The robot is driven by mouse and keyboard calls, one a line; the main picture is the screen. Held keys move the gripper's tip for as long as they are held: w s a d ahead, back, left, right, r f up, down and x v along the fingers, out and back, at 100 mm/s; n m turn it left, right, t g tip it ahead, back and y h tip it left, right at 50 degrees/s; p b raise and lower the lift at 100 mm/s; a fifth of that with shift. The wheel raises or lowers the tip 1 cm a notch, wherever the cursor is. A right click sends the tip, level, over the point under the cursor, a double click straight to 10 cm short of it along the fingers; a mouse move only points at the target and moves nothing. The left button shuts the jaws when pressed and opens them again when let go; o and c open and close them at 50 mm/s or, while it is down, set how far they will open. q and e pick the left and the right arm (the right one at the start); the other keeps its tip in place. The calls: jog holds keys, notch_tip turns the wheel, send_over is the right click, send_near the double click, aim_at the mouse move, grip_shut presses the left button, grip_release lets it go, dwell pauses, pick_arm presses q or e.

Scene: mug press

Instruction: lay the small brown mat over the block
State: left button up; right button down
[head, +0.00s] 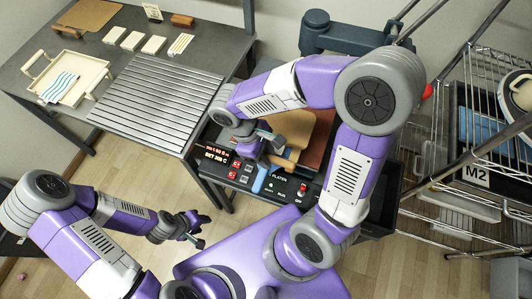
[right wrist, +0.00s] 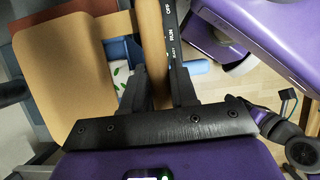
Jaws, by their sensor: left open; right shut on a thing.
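The small brown mat (head: 293,124) is tan, with a wooden bar (head: 284,161) along one edge. It is over the press, and it fills the left of the right wrist view (right wrist: 65,62). My right gripper (head: 268,147) is shut on the bar (right wrist: 151,45), which stands between its fingers in the right wrist view. Part of a blue block (right wrist: 131,48) with a white, green-patterned sheet (right wrist: 120,75) shows beneath the mat's edge; the mat hides the rest. I cannot tell whether the mat touches it. My left gripper (head: 196,230) is open and empty, in front of the grey table.
The press has a black control panel (head: 235,172) with red displays. The grey table (head: 130,65) carries a slatted rack (head: 157,100), a cream tray (head: 90,70), several pale blocks and a brown board (head: 90,14). A wire shelf (head: 480,185) stands at the right.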

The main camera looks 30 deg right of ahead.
notch_tip(320, 180, down, 6)
jog(key=shift+f+b, duration=0.15)
jog(key=shift+b, duration=0.9)
jog(key=c, duration=0.9)
grip_release()
jog(key=shift+w, duration=0.1)
jog(key=shift+r, duration=0.2)
jog(key=p+v, duration=0.4)
jog(key=v, duration=0.6)
jog(key=shift+r, duration=0.2)
jog(key=shift+w+a+r, duration=0.25)
jog(key=shift+r, duration=0.4)
